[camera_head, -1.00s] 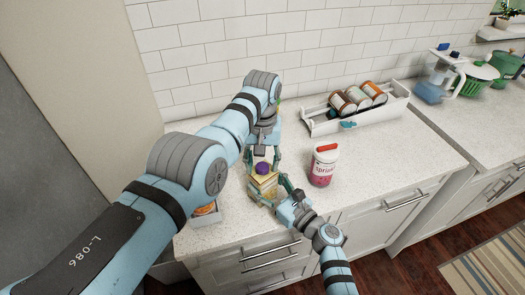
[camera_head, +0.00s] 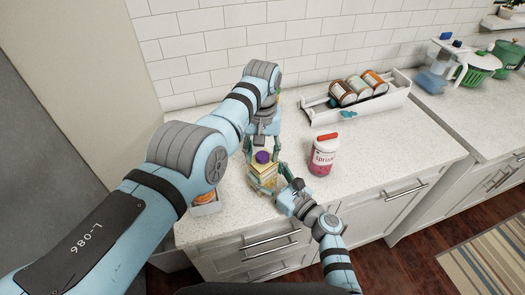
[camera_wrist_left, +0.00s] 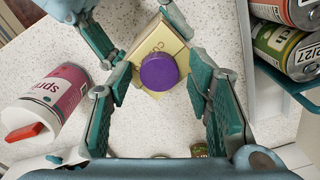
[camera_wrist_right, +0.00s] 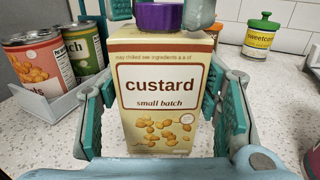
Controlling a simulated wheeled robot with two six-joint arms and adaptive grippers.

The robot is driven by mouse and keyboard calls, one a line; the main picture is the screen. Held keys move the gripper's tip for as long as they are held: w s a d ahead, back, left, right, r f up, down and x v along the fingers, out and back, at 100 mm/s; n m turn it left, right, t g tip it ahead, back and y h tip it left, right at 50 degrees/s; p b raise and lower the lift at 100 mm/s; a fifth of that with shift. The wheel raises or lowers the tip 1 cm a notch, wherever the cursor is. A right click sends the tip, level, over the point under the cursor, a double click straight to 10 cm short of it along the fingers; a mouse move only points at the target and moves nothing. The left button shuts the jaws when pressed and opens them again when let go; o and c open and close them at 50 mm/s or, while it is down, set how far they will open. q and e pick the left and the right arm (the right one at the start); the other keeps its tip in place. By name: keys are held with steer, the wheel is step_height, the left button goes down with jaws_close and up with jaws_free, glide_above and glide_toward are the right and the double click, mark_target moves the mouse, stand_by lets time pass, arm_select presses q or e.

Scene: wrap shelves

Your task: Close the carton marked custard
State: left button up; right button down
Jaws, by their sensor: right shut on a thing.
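The custard carton (camera_head: 262,176) stands upright on the counter near its front edge; its label "custard" (camera_wrist_right: 160,86) faces the right wrist view. A purple cap (camera_wrist_left: 159,72) sits on its top; I cannot tell how tightly it is seated. My right gripper (camera_head: 270,181) is shut on the carton's sides, low down, and its fingers flank the carton in the right wrist view (camera_wrist_right: 165,100). My left gripper (camera_head: 262,153) points down from above. Its fingers are open, one each side of the cap with gaps, in the left wrist view (camera_wrist_left: 160,80).
A pink-and-white sprinkles jar (camera_head: 323,158) with a red lid stands right of the carton. A white tray (camera_head: 345,124) with several cans is at the back right. A sweetcorn jar (camera_wrist_right: 260,38) stands behind.

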arm_select(q)
steer(key=shift+r, duration=0.1)
step_height(320, 180, up, 8)
steer(key=shift+f, duration=0.1)
steer(key=shift+m, duration=0.6)
steer(key=shift+w+r+m, duration=0.1)
steer(key=shift+r+m, duration=0.05)
steer(key=shift+m, duration=0.45)
steer(key=shift+w+r+m, duration=0.1)
steer(key=shift+r+m, duration=0.05)
steer(key=shift+m, duration=0.45)
arm_select(e)
steer(key=shift+c, duration=2.3)
jaws_free()
steer(key=v, duration=1.2)
